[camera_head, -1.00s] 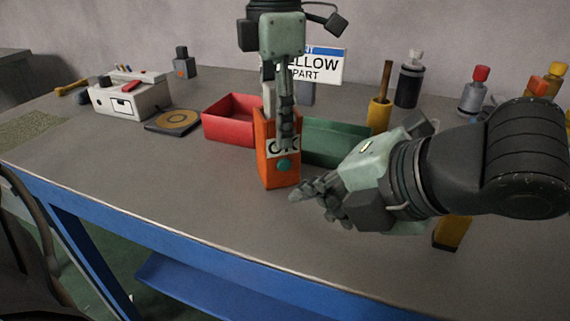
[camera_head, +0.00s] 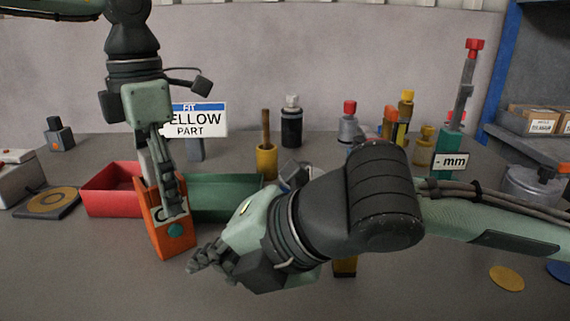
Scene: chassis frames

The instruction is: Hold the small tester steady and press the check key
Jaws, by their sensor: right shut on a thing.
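The small tester (camera_head: 173,244) is an orange box standing on the bench, slightly tilted in the picture. A teal round check key (camera_head: 176,229) shows low on its front, under a white label partly covered by fingers. My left gripper (camera_head: 171,203) reaches down from above, its fingers over the tester's top and front; how far apart its jaws are is unclear. My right gripper (camera_head: 198,264) is shut, at the tester's lower right, fingertips pointing left, below the key. What lies between its fingers is hidden. I see no clear contact between it and the tester.
A red bin (camera_head: 108,198) stands left of the tester and a green bin (camera_head: 222,203) behind it at the right. Several bottles, a sign (camera_head: 198,120) and a yellow cup (camera_head: 267,160) stand further back. The bench front is mostly clear.

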